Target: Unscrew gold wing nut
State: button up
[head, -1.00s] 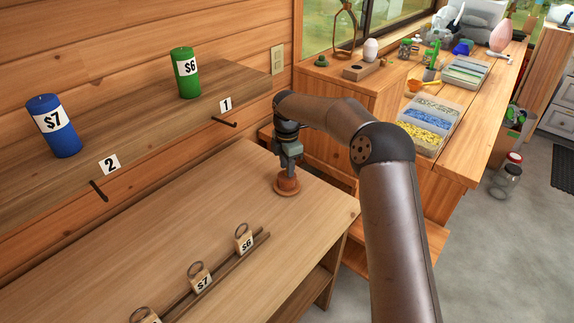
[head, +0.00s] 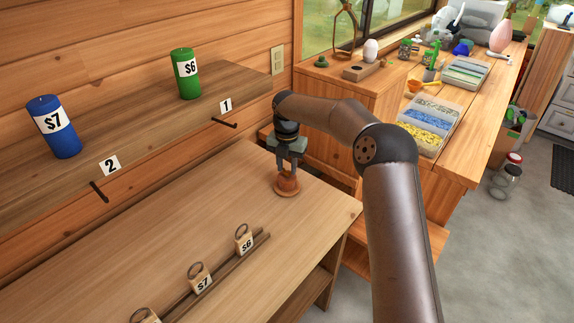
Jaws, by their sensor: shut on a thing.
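A small orange-brown round base (head: 287,190) stands on the wooden bench, near its back right corner. My gripper (head: 287,176) points straight down over it. Its two grey fingers are closed on the upper part of this piece, which I take to be the gold wing nut. The fingers hide most of the nut, so its wings and thread cannot be made out. The piece is upright and rests on the bench.
A shelf (head: 140,120) behind holds a blue candle (head: 54,127) and a green candle (head: 186,74). Tagged rings (head: 244,240) stand along a rail at the bench front. A side counter (head: 470,110) with trays is at right. The bench middle is clear.

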jog(key=shift+r+p, duration=1.95)
jog(key=shift+r, duration=0.6)
jog(key=shift+f, duration=0.1)
jog(key=s+d+f+p, duration=0.2)
jog(key=s+d, duration=0.1)
jog(key=d, duration=0.4)
jog(key=s+d+f+p, duration=0.1)
jog(key=s+d, duration=0.2)
jog(key=d, duration=0.5)
jog(key=shift+w+a+f+b, duration=0.1)
jog(key=shift+w+f+b, duration=0.05)
jog(key=shift+f+b, duration=1.3)
jog(key=shift+w+a+f+b, duration=0.15)
jog(key=shift+f+b, duration=0.75)
jog(key=shift+f, duration=0.95)
jog(key=shift+d+f+b, duration=0.1)
jog(key=shift+f+b, duration=0.25)
jog(key=shift+f, duration=0.3)
jog(key=o, duration=1.2)
jog(key=shift+r, duration=0.1)
